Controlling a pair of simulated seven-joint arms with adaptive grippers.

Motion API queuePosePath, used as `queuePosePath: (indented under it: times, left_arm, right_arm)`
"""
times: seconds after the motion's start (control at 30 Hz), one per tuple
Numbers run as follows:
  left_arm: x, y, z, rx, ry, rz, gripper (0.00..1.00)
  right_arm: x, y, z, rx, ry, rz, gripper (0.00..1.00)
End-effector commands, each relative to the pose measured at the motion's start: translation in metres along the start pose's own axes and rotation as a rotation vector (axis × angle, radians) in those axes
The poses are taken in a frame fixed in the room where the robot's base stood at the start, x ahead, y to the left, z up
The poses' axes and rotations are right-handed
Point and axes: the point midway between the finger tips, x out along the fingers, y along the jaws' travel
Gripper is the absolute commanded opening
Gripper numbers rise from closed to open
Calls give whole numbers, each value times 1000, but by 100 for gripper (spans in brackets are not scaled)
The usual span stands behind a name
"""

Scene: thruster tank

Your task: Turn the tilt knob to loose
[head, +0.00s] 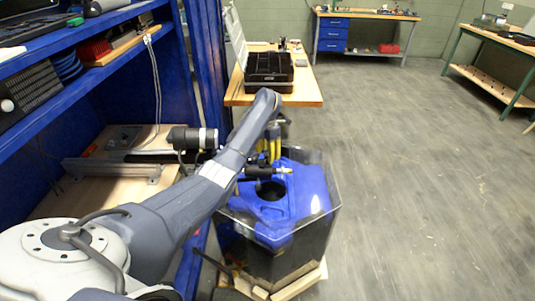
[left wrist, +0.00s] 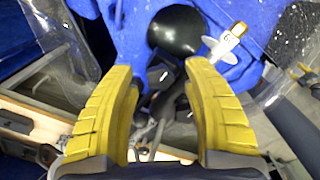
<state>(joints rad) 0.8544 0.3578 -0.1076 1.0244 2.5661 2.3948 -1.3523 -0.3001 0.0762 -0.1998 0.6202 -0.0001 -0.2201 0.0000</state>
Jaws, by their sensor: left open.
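My left gripper (head: 269,150) reaches over the clear tank (head: 325,222) with its yellow fingers pointing down. In the left wrist view the gripper (left wrist: 160,95) is open, with a gap between its fingers. Dark parts (left wrist: 163,78), like a small bracket or clamp, show in and beyond that gap; I cannot tell whether a finger touches them. I cannot make out the tilt knob or its setting for certain. A thruster with a brass-coloured body and pale propeller (left wrist: 228,45) lies right of the dark parts. My right gripper is not in view.
A blue block with a dark round opening (head: 270,190) fills much of the tank. Blue shelving (head: 175,85) with a wooden shelf stands on the left. A wooden bench (head: 307,92) with a black case (head: 268,68) is behind. The floor at right is clear.

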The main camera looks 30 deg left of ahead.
Motion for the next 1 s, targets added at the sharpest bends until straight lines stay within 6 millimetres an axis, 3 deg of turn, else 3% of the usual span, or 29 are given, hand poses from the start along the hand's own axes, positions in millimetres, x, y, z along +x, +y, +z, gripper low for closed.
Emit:
queuePosePath:
  times: [0.13, 0.57, 1.0]
  left_arm:
    - [0, 0, 0, 0, 0, 0, 51]
    - [0, 0, 0, 0, 0, 0, 1]
    - [0, -1, 0, -58, 0, -1, 0]
  right_arm:
    - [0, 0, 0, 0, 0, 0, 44]
    - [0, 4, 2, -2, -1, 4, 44]
    - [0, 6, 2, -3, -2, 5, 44]
